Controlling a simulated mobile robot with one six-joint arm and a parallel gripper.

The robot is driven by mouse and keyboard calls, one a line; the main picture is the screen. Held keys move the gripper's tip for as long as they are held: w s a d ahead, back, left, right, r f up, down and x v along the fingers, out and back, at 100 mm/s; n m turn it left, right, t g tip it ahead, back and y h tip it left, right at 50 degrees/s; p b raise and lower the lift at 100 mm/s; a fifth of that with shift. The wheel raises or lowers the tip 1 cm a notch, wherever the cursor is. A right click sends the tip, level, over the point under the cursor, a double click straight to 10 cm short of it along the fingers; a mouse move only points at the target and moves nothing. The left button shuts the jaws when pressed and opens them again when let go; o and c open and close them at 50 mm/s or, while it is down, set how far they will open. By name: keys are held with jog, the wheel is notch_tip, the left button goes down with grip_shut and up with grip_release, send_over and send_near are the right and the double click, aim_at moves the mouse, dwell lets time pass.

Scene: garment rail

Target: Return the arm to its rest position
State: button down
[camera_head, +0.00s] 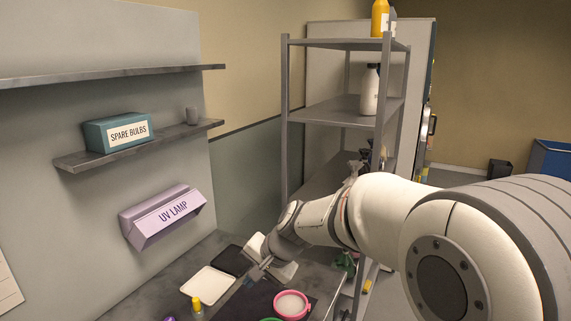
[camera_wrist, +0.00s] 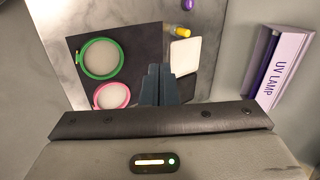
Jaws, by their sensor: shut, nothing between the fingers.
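My arm reaches from the right of the head view toward the bench by the wall. My gripper (camera_head: 258,272) hangs over the bench, above the dark mat and close to a white tray. In the wrist view my gripper (camera_wrist: 162,72) shows its two dark fingers together, with nothing between them. The bench top (camera_wrist: 115,14) lies below the fingers. My arm hides part of the bench and the lower shelving in the head view.
A pink-rimmed dish (camera_head: 291,305), a green-rimmed dish (camera_wrist: 101,59), a white tray (camera_head: 208,287) and a yellow-capped bottle (camera_head: 197,309) are on the bench. A purple UV lamp (camera_head: 163,215) and a shelf (camera_head: 140,146) with a teal box (camera_head: 117,132) are on the wall. A metal rack (camera_head: 333,109) stands behind.

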jog(key=s+d+r+n+h, duration=0.1)
jog(key=s+d+n+h, duration=0.3)
jog(key=s+d, duration=1.6)
jog(key=shift+d+r+n+t+h, duration=0.2)
jog(key=shift+d+n+t+h, duration=0.1)
jog(key=shift+d+h, duration=0.8)
jog(key=shift+s, duration=0.15)
